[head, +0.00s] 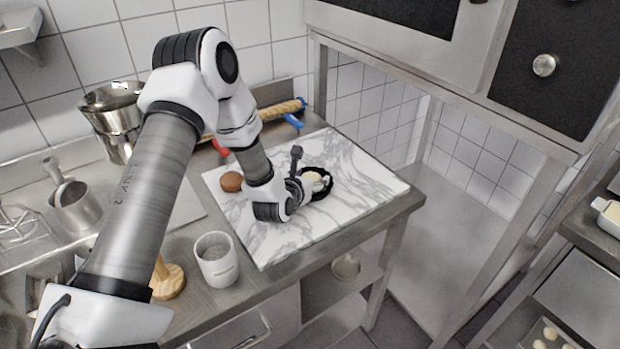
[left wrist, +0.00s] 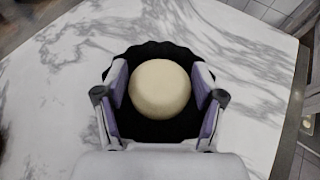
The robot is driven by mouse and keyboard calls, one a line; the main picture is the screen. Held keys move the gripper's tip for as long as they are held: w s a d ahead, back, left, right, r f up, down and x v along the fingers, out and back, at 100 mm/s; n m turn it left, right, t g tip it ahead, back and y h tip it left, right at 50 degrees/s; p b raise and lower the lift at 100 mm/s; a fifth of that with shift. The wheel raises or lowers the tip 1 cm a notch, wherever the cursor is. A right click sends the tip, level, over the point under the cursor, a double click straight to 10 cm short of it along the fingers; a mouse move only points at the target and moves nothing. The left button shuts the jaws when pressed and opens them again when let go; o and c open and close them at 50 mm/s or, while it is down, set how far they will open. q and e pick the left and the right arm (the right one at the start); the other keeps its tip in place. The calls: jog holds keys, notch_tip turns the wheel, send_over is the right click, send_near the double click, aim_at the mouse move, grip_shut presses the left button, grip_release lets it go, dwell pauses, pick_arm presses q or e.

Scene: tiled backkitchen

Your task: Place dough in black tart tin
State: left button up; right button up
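A pale round dough piece (left wrist: 160,89) sits inside the black fluted tart tin (left wrist: 150,50) in the left wrist view. The dough (head: 312,176) and tin (head: 328,185) also show in the head view, on the marble board, partly hidden by my left gripper (head: 314,180). The left gripper's two fingers (left wrist: 160,98) stand on either side of the dough with a narrow gap to it, over the tin. They look open and not closed on the dough. My right gripper is out of view.
The marble board (head: 350,166) lies on the steel counter near its right end. A brown ball (head: 231,182) rests at the board's left, and a rolling pin (head: 280,110) lies behind. A grey cup (head: 216,259) stands in front. The board's right side is clear.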

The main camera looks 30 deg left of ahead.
pick_arm(q)
jog(key=shift+w+a, duration=0.1)
jog(key=shift+w, duration=0.05)
jog(key=shift+s+r+p, duration=0.25)
jog(key=shift+r+p, duration=0.1)
jog(key=shift+p, duration=0.05)
jog(key=b+v, duration=0.2)
jog(key=v, duration=0.9)
jog(key=shift+s+r, duration=0.1)
jog(key=shift+s, duration=0.25)
